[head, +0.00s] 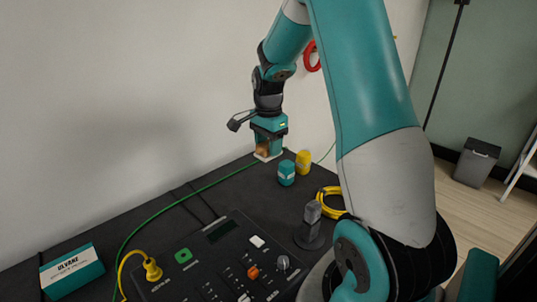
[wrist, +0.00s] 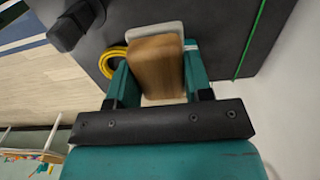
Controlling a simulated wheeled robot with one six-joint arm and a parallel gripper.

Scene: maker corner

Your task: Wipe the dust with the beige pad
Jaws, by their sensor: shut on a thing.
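My gripper (head: 267,148) reaches down over the far end of the dark table, near the wall. It is shut on the brown wooden block of the beige pad (head: 268,157), whose pale underside faces down. In the wrist view the wooden block sits between the two teal fingers (wrist: 158,72), and a pale rim of the pad (wrist: 155,29) shows beyond it. The pad is at or just above the table top; I cannot tell whether it touches. I cannot make out any dust in either view.
A teal jar (head: 286,173) and a yellow jar (head: 303,162) stand close right of the pad. A green cable (head: 200,190) runs along the table. A yellow cable coil (head: 330,202), a microphone (head: 310,225), a control panel (head: 215,265) and a box (head: 72,270) are nearer.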

